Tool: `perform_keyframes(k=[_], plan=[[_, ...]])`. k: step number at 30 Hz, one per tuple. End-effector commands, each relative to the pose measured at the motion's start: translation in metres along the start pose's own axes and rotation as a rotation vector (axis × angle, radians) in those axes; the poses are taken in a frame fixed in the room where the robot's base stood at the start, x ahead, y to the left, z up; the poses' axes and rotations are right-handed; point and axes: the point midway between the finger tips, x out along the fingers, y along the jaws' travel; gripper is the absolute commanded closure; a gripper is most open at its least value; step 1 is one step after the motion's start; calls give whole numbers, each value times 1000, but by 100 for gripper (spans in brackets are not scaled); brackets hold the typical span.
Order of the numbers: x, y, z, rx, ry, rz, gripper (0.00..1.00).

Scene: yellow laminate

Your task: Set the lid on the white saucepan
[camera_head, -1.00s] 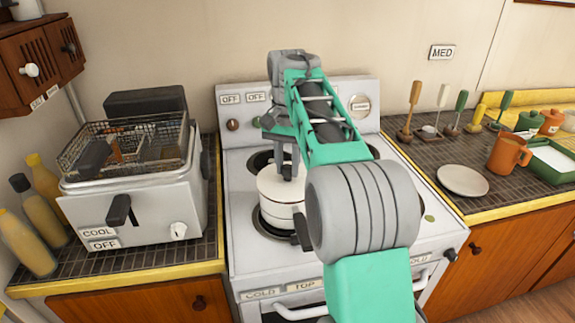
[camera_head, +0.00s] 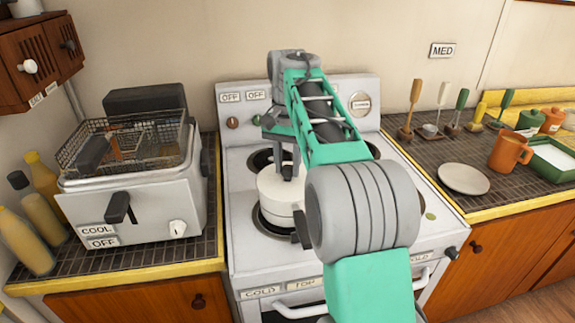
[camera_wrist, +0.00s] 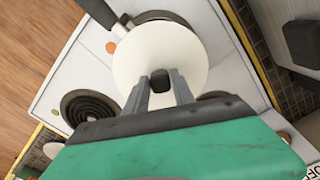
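The white saucepan (camera_head: 284,217) stands on a front left burner of the stove, its dark handle (camera_head: 302,230) toward the front. The round white lid (camera_head: 268,184) lies over the pan's top and looks level. It fills the upper middle of the wrist view (camera_wrist: 140,55). The lid's dark knob (camera_wrist: 160,80) sits between the two fingers of my gripper (camera_wrist: 159,76). The fingers stand on either side of the knob, with a narrow gap seeming to show beside it. In the head view my gripper (camera_head: 287,172) reaches down onto the lid. The pan's interior is hidden.
A deep fryer (camera_head: 140,205) with a wire basket stands on the left counter beside bottles (camera_head: 25,240). On the right counter are a plate (camera_head: 464,179), an orange mug (camera_head: 508,152) and several upright utensils. A bare coil burner (camera_wrist: 90,108) shows beside the pan.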

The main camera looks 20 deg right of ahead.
Motion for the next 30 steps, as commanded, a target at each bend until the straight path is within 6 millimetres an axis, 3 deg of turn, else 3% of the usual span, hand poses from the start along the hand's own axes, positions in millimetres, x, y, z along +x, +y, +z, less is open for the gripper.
perform_keyframes(k=[10, 19, 30], plan=[[0, 0, 0, 0, 0, 0, 68], [0, 0, 0, 0, -1, 0, 43], [1, 0, 0, 0, -1, 1, 48]])
